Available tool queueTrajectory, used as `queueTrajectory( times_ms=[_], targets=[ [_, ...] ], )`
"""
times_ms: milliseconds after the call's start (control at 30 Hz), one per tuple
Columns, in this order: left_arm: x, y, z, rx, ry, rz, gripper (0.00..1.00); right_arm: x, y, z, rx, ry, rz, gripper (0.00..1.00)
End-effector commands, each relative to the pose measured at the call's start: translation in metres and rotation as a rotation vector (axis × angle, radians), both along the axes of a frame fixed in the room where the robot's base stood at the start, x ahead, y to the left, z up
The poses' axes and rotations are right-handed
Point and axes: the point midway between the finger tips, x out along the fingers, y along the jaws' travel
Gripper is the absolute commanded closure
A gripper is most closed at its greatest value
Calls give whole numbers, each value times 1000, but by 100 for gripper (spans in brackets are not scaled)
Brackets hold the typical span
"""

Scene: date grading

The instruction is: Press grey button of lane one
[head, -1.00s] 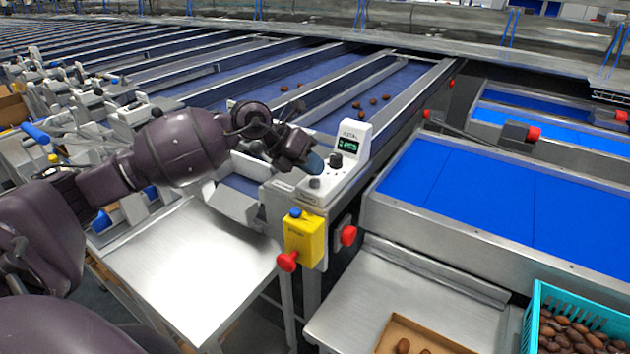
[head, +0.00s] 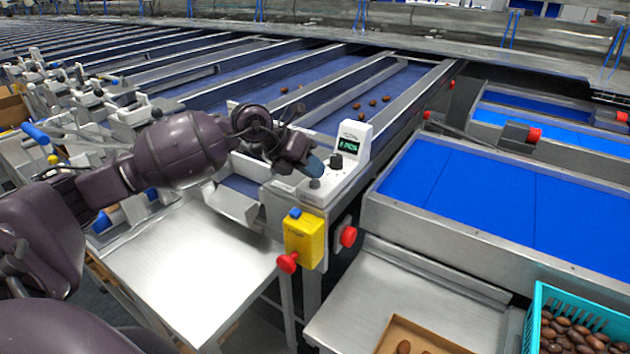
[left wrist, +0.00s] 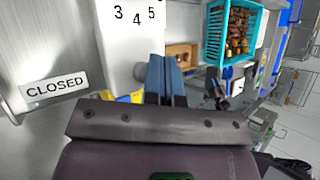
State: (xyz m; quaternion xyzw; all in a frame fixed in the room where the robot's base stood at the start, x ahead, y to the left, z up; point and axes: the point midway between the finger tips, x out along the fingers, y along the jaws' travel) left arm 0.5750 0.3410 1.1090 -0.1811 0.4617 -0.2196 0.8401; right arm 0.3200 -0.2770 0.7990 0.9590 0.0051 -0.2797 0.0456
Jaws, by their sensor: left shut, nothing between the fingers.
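The lane's white control box (head: 352,147) stands at the lane's end, with a small green-lit display, a black knob (head: 336,161) and a grey button (head: 315,183) on the panel below. My left gripper (head: 315,164) is shut and empty, its blue fingertips right above the grey button. I cannot tell whether they touch it. A CLOSED label (left wrist: 54,87) is on the metal at left. My right gripper is not in view.
A yellow box (head: 304,240) with a blue button and red knobs hangs just below the panel. A metal chute flap (head: 234,204) is left of it, above a bare steel table (head: 190,265). A teal crate (head: 533,318) of dates stands at lower right.

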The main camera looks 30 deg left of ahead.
Motion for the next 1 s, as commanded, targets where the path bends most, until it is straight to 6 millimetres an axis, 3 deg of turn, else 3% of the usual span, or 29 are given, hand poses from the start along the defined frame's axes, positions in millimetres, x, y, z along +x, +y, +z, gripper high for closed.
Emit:
queueTrajectory(
  times_ms=[633, 1000],
  targets=[
    [0, 0, -4, 0, 2, 0, 100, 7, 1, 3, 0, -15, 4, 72],
    [0, 0, 12, 1, 1, 0, 100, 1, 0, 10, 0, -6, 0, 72]
  ],
)
